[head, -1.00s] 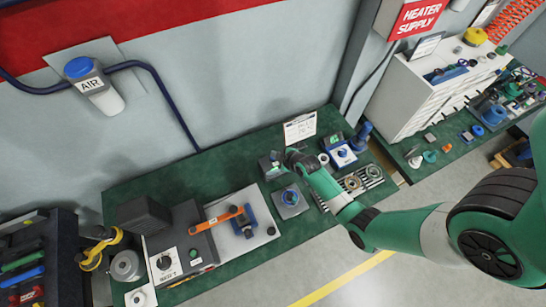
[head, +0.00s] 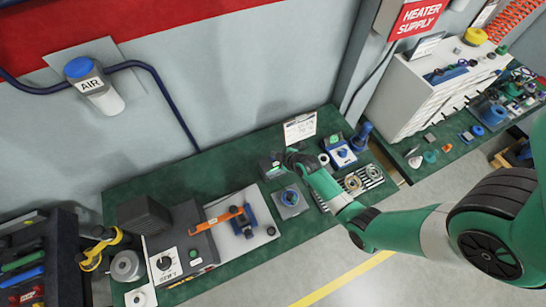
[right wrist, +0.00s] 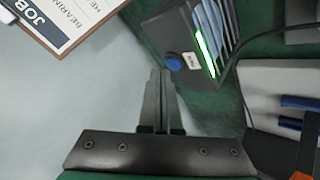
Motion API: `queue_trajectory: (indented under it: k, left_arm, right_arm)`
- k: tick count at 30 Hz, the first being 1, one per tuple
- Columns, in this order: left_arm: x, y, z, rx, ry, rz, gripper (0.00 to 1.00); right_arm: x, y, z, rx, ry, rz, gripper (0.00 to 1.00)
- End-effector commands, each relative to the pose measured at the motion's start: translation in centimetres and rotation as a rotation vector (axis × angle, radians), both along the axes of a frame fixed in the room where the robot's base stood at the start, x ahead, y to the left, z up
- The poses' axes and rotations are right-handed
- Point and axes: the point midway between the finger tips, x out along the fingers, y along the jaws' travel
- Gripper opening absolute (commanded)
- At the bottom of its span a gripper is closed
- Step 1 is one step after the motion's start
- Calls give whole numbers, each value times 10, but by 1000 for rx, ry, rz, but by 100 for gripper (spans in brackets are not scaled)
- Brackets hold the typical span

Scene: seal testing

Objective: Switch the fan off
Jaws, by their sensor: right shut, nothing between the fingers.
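A small dark box with slanted blue-grey slats, which looks like the fan, stands near the back of the green bench in the head view (head: 268,167). In the right wrist view the fan (right wrist: 178,38) shows a round blue knob (right wrist: 172,63), a small white label (right wrist: 191,61) and a lit green strip (right wrist: 206,53). My right gripper (right wrist: 160,74) is shut and empty. Its tips appear just below the blue knob; I cannot tell whether they touch it. In the head view the right gripper (head: 287,156) is beside the fan, partly hidden by its own wrist. My left gripper is not in view.
A job card on a clipboard (head: 300,128) stands behind the gripper. An orange-handled tool (head: 222,220) is to the left. Bench space left of the fan is clear.

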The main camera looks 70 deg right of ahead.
Motion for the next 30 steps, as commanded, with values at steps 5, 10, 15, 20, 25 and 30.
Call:
queue_trajectory:
  k: [5,10,15,20,25,30]
  left_arm:
    - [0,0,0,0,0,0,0]
    - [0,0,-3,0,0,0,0]
    - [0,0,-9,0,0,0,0]
    - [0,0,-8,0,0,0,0]
    - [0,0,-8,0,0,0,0]
    - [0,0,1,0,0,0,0]
  right_arm:
    - [0,0,0,0,0,0,0]
    - [0,0,-3,0,0,0,0]
    - [0,0,-10,0,0,0,0]
    - [0,0,-9,0,0,0,0]
    - [0,0,-9,0,0,0,0]
    - [0,0,0,0,0,0,0]
